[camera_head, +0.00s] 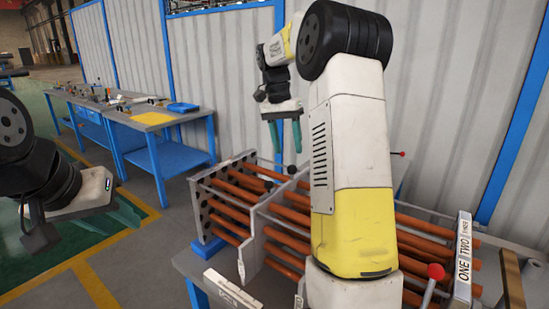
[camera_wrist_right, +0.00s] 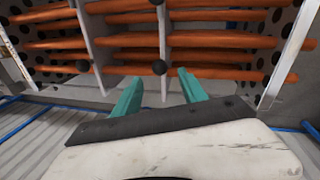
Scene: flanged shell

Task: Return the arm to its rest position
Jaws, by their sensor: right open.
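My right arm (camera_head: 350,150) reaches up across the middle of the head view and bends over at the top. My right gripper (camera_head: 285,136) hangs fingers-down above the far side of the rack of orange tubes. Its two teal fingers are apart with nothing between them; the right wrist view also shows the open fingers (camera_wrist_right: 159,76), with the tubes beyond. My left gripper (camera_head: 122,214) is at the left, over the floor and away from the rack. Its teal fingers show only partly, so their gap is unclear.
The tube rack has a perforated end plate (camera_head: 218,198), upright plates and several orange tubes (camera_head: 285,268). A red-knobbed lever (camera_head: 436,271) and a label plate (camera_head: 463,260) stand at its right. A blue workbench (camera_head: 170,150) is behind left. A corrugated wall (camera_head: 235,80) closes the back.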

